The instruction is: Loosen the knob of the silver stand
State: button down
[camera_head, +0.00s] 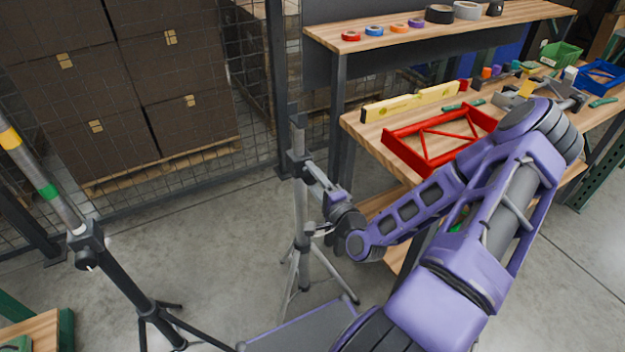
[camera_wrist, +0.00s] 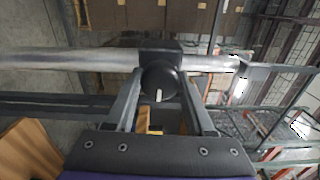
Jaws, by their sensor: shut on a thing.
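The silver stand (camera_head: 302,232) stands upright on the floor left of the workbench, with spread tripod legs. A dark collar with a knob sits on its post; in the head view the knob is largely hidden by my gripper (camera_head: 308,171). In the wrist view the silver post runs across the picture through the black collar (camera_wrist: 160,49). The round black knob (camera_wrist: 158,86), with a white mark pointing roughly along the fingers, lies between the two fingers of my gripper (camera_wrist: 160,78). The fingers are shut on the knob from both sides.
A black tripod stand (camera_head: 123,276) with a banded silver pole stands at the left. The workbench (camera_head: 372,140) at right carries a red frame (camera_head: 408,160), a yellow level (camera_head: 410,102) and tools. Floor between the stands is clear.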

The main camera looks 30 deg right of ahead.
jog(key=n+b, duration=0.1)
jog(key=n, duration=0.2)
jog(key=shift+f+n, duration=0.1)
jog(key=shift+n, duration=0.3)
jog(key=n, duration=0.3)
jog(key=shift+n+b, duration=0.3)
jog(key=shift+b, duration=0.1)
jog(key=n, duration=0.3)
jog(key=shift+r+n, duration=0.2)
jog(key=shift+n, duration=1.9)
jog(key=shift+c, duration=1.3)
grip_release()
jog(key=shift+s, duration=0.15)
